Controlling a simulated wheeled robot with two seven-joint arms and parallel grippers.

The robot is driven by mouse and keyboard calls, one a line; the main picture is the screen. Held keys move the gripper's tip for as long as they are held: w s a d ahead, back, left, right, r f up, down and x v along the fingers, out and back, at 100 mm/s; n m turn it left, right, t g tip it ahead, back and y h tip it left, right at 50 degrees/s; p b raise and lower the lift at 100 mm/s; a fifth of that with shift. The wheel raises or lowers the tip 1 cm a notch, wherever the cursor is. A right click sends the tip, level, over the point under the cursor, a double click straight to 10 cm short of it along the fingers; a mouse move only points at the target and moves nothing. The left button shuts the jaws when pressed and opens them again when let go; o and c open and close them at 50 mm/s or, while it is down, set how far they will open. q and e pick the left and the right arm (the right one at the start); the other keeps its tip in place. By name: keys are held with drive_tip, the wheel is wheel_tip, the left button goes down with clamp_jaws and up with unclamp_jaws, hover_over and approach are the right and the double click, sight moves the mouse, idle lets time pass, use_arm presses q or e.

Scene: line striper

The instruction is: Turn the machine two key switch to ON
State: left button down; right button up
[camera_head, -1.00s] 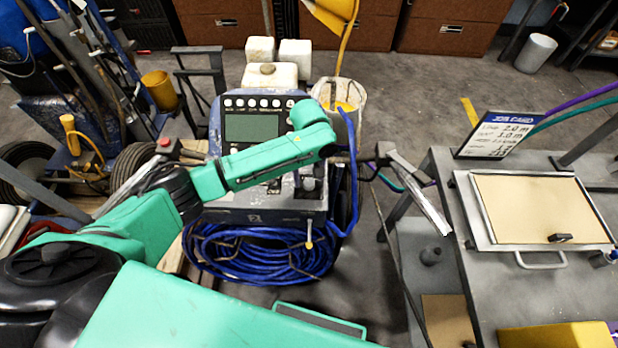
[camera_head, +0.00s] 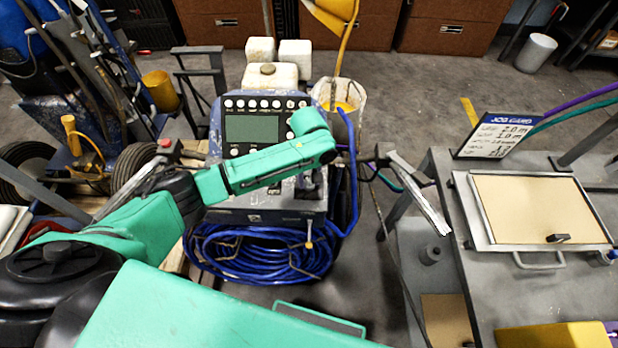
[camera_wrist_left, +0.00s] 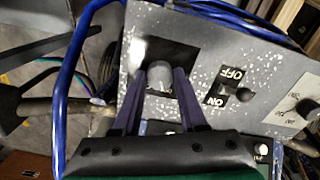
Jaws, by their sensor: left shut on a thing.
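The striper's control box has a grey display panel (camera_head: 252,128) in the head view, partly behind my left arm. In the left wrist view, the speckled grey panel (camera_wrist_left: 200,45) carries a grey round knob (camera_wrist_left: 159,76) on a black plate. My left gripper (camera_wrist_left: 158,74) is shut on this knob, one dark finger on each side. I cannot tell which of the two is the key switch. In the head view my wrist hides the fingertips. My right gripper is not in view.
A blue hose coil (camera_head: 262,250) hangs below the box, and a blue hose passes close to the left gripper. A white bucket (camera_head: 340,95) stands behind. A grey workbench (camera_head: 460,240) with a job card (camera_head: 494,137) is on the right.

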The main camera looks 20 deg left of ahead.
use_arm(q)
drive_tip(key=m+p, duration=0.2)
drive_tip(key=shift+r+m, duration=0.2)
drive_tip(key=shift+m, duration=0.2)
drive_tip(key=m+p, duration=0.2)
drive_tip(key=shift+m, duration=0.3)
drive_tip(key=m+p, duration=0.1)
drive_tip(key=m, duration=0.1)
drive_tip(key=shift+f+m, duration=0.1)
drive_tip(key=shift+m, duration=0.2)
drive_tip(key=shift+f+m+p, duration=0.1)
drive_tip(key=shift+m+p, duration=0.5)
drive_tip(key=shift+m, duration=1.1)
drive_tip(key=shift+c, duration=2.2)
unclamp_jaws()
